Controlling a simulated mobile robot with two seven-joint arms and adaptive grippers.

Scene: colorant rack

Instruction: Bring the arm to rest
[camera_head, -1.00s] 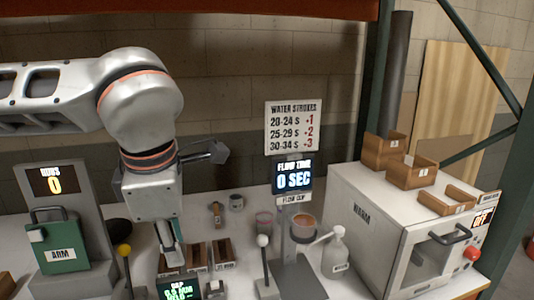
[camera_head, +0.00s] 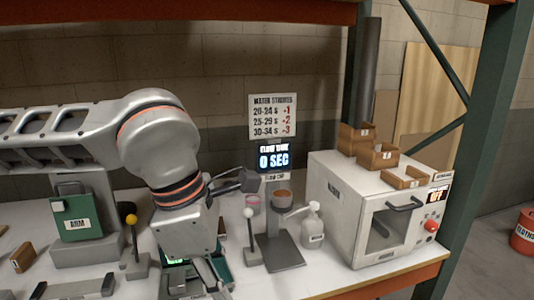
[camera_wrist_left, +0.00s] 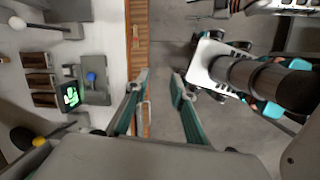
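My left arm comes in from the left in the head view. Its gripper (camera_head: 208,278) is tilted down to the right, low in the picture near the table's front edge, partly cut off. In the left wrist view the two fingers of my left gripper (camera_wrist_left: 161,78) stand apart with nothing between them. They point over the wooden table edge (camera_wrist_left: 139,45) and the grey floor (camera_wrist_left: 170,50). The arm hides part of the green-lit display in the head view; the display (camera_wrist_left: 71,96) shows in the wrist view. My right gripper is not seen.
A green ARM box (camera_head: 75,230), a yellow-knobbed lever (camera_head: 131,220) and a white-knobbed lever (camera_head: 249,213) stand near the arm. The flow cup stand (camera_head: 280,250), pump bottle (camera_head: 312,232) and WARM oven (camera_head: 340,215) are to the right. Dark blocks (camera_wrist_left: 42,80) lie on the table.

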